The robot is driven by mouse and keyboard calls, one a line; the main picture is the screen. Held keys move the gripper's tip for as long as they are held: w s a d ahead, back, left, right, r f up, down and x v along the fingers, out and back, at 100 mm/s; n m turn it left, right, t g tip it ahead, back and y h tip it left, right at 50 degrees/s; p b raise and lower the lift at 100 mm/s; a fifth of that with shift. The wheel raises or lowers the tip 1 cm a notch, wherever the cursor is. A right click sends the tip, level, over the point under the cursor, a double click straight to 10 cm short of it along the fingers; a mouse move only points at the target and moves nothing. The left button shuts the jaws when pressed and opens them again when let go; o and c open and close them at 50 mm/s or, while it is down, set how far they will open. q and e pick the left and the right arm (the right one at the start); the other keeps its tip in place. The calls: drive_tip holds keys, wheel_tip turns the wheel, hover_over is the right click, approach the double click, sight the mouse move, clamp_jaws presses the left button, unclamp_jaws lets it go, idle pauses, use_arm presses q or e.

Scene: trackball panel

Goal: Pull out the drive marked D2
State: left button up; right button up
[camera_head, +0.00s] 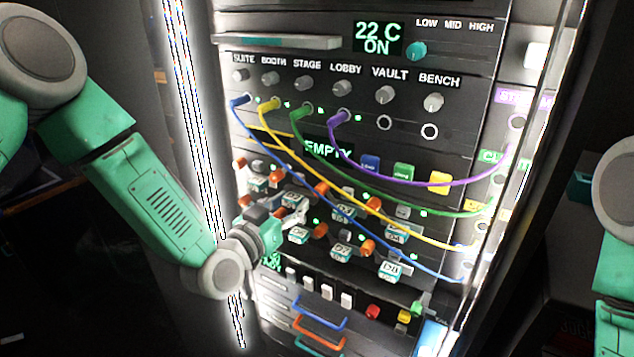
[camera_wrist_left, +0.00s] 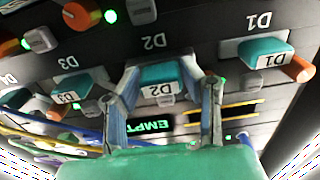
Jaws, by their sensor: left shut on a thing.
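The drive marked D2 (camera_wrist_left: 160,78) is in the middle of the left wrist view, where the picture is upside down. It has a teal handle with a white label. My left gripper (camera_wrist_left: 170,88) has one finger on each side of this handle and is shut on it. In the head view my left gripper (camera_head: 292,213) is at the upper row of drives, partly hiding the D2 handle (camera_head: 295,198). The drive marked D1 (camera_wrist_left: 262,52) and the drive marked D3 (camera_wrist_left: 72,85) flank it. My right gripper is out of view.
Blue, yellow, green and purple cables (camera_head: 400,182) hang across the panel in front of the drives. Orange levers (camera_head: 321,188) stick out between drives. A lower row of drives (camera_head: 342,250) sits close beneath my gripper. A bright vertical rail (camera_head: 192,110) stands left of the panel.

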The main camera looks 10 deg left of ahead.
use_arm(q)
drive_tip(key=shift+p+v, duration=0.35)
drive_tip(key=shift+v, duration=2.95)
drive_tip(key=v, duration=0.8)
